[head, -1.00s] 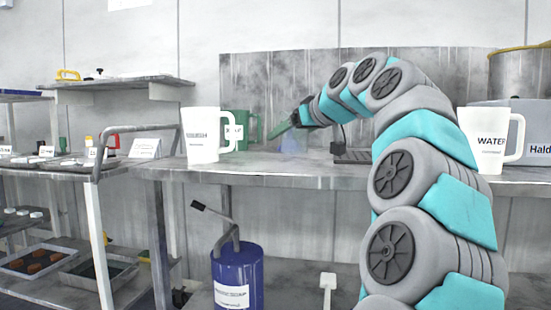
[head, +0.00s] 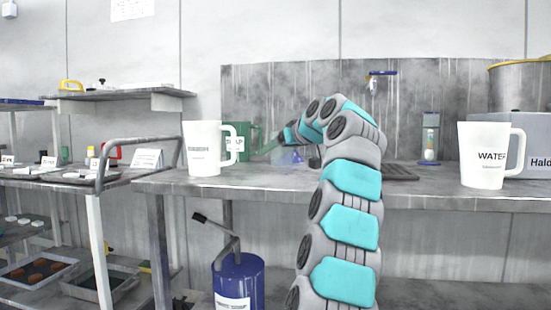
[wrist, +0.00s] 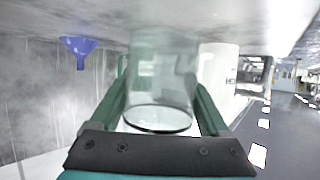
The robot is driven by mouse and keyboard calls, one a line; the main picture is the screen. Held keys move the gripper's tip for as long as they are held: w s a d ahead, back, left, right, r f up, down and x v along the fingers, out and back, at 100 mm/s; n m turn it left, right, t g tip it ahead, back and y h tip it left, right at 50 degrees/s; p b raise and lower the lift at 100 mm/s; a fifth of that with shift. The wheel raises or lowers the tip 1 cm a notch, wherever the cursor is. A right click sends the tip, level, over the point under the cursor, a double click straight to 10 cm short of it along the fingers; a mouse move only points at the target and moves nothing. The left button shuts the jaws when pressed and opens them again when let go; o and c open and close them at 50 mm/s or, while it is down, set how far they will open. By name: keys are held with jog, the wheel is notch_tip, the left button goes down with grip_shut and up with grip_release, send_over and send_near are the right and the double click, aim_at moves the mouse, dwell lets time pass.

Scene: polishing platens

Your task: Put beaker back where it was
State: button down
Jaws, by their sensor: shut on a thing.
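A clear glass beaker (wrist: 160,85) fills the middle of the wrist view, its round rim toward the camera. My gripper (wrist: 158,78) is shut on it, with a green finger along each side. In the head view my gripper (head: 268,147) is at the end of the bent arm, over the grey bench (head: 330,183), beside a green jug (head: 247,138). The beaker cannot be made out clearly there. In the wrist view the surroundings appear inverted, and I cannot tell whether the beaker touches the bench.
A blue funnel (wrist: 80,50) is left of the beaker in the wrist view. White jugs stand on the bench at left (head: 204,150) and right (head: 484,155). A dark grid (head: 402,172) and a small dispenser (head: 430,140) are right of my arm. A blue drum (head: 238,285) stands below.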

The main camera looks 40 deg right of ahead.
jog(key=shift+w+d+r, duration=0.1)
jog(key=shift+w+d, duration=0.2)
jog(key=shift+w, duration=0.3)
jog(key=shift+w+d+f+p, duration=0.25)
jog(key=shift+w+p, duration=0.2)
jog(key=shift+w, duration=0.15)
jog(key=shift+s+f+b, duration=0.1)
jog(key=shift+f+b, duration=1.1)
jog(key=shift+f, duration=0.45)
jog(key=shift+f, duration=0.2)
grip_release()
jog(key=shift+r, duration=0.15)
